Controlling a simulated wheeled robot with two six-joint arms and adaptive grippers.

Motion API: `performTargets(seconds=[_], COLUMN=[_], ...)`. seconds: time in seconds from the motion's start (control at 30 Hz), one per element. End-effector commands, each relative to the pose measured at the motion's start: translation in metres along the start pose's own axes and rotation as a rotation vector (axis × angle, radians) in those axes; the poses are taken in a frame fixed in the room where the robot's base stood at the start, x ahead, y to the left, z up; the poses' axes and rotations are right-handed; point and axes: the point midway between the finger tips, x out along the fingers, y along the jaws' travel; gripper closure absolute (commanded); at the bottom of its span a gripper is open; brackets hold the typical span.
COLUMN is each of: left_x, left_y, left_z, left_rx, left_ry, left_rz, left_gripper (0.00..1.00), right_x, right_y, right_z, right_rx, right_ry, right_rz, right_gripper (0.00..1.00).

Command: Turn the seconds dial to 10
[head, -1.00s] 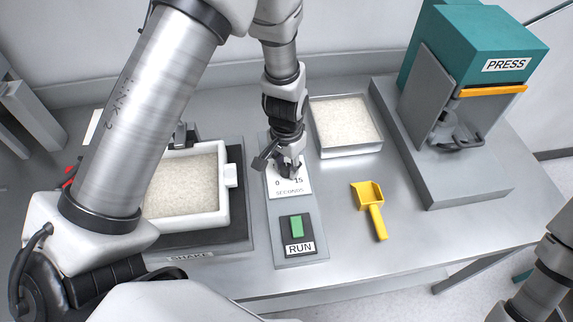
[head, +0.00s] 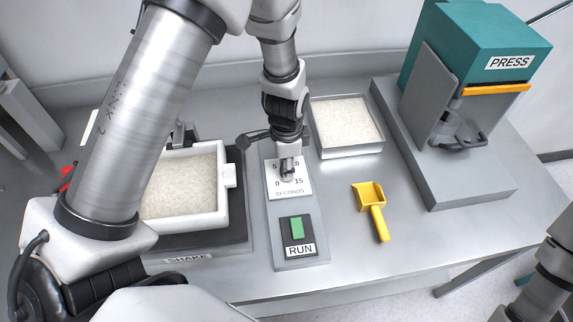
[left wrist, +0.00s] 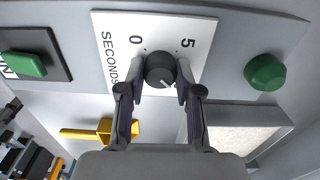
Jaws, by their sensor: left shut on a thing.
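The seconds dial is a dark round knob (left wrist: 160,70) on a white plate (left wrist: 112,30) marked SECONDS. The plate also shows in the head view (head: 291,192), with 5 and 10 at its top and 0 and 15 below. My left gripper (left wrist: 160,88) is shut on the knob, one finger on each side; in the head view it (head: 288,170) reaches down over the plate and hides the knob. In the left wrist view a light mark shows at the knob's lower right edge, away from the 0 and towards the corner of the 10, which is hidden there.
A green RUN button (head: 297,228) is in front of the dial. A green round knob (left wrist: 265,72) is behind it. A shaker tray (head: 229,205) stands left, a metal tray (head: 349,151) right, with a yellow scoop (head: 376,213) and the press (head: 470,60) beyond.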

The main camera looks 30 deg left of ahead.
Motion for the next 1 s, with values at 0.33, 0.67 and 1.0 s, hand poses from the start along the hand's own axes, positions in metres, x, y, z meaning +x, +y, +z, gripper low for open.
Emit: performTargets(seconds=[0.33, 0.67, 1.0], left_x=[0.002, 0.002, -0.011], left_y=[0.002, 0.002, 0.000], left_z=[0.002, 0.001, 0.000], left_rx=[0.025, 0.024, 0.024], left_ry=[-0.005, -0.004, 0.000], left_rz=[0.006, 0.005, 0.000], left_gripper=[1.00, 0.41, 0.41], right_x=[0.001, 0.001, 0.001], right_y=[0.000, 0.000, 0.000], right_z=[0.000, 0.000, 0.000], right_rx=[0.000, 0.000, 0.000], right_ry=[0.000, 0.000, 0.000], right_rz=[0.000, 0.000, 0.000], right_gripper=[0.60, 0.60, 0.60])
